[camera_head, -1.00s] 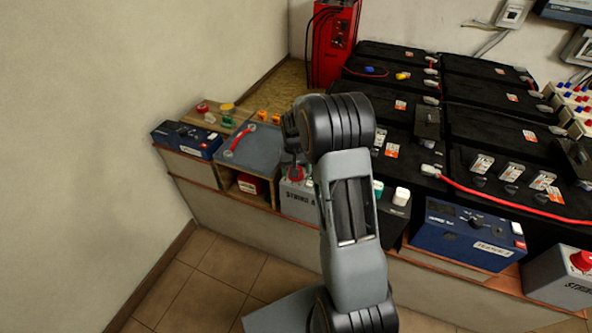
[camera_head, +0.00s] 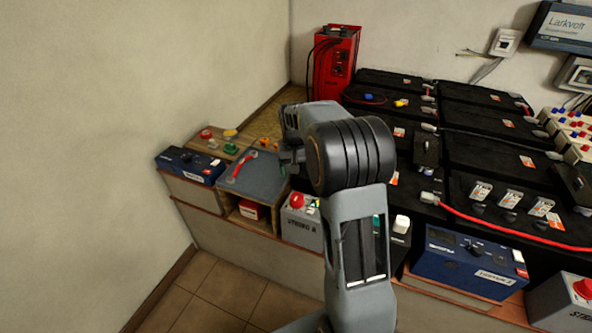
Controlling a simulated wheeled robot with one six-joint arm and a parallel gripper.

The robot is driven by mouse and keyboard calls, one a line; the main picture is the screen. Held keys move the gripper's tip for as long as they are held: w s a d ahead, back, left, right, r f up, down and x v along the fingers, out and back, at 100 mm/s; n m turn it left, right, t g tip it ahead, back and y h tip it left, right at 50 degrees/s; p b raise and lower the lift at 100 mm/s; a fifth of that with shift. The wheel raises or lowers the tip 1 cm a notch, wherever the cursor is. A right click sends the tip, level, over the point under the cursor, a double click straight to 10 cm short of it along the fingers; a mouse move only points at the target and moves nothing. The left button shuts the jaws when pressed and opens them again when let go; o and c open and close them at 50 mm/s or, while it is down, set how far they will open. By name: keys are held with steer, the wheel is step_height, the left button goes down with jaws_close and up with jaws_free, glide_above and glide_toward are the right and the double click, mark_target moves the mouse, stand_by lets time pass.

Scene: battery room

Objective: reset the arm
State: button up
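My arm rises from the bottom of the head view, its grey link upright and its dark ribbed joint in front of the bench. My gripper (camera_head: 290,160) is at the arm's far end, left of that joint. It is small and dark, partly hidden by the wrist, and its fingers cannot be made out. It appears over or in front of the right edge of the grey-topped box (camera_head: 252,178) with a red handle. Whether it touches anything cannot be told.
A grey box with a red button (camera_head: 297,203) sits below my gripper. A blue device (camera_head: 188,165) stands at left, another blue device (camera_head: 470,262) at right. Black batteries (camera_head: 487,157) fill the right. A red unit (camera_head: 333,65) stands at the back. Floor (camera_head: 225,295) is clear at lower left.

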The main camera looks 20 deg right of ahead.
steer(key=shift+w, duration=0.1)
stand_by(0.3)
steer(key=s+a+r+n+t+p, duration=0.1)
steer(key=s+a+r+t+p, duration=0.1)
steer(key=s+a+r+p, duration=0.3)
steer(key=s+a+r+n+t+p, duration=0.1)
steer(key=s+a+r+p, duration=0.4)
steer(key=s+r, duration=0.8)
steer(key=s+n+p, duration=0.1)
steer(key=s+p, duration=0.2)
steer(key=s, duration=0.1)
steer(key=shift+s+a+r+t+p, duration=0.2)
steer(key=shift+r+t+p, duration=0.1)
steer(key=shift+r+t, duration=0.1)
steer(key=shift+c, duration=0.3)
stand_by(0.8)
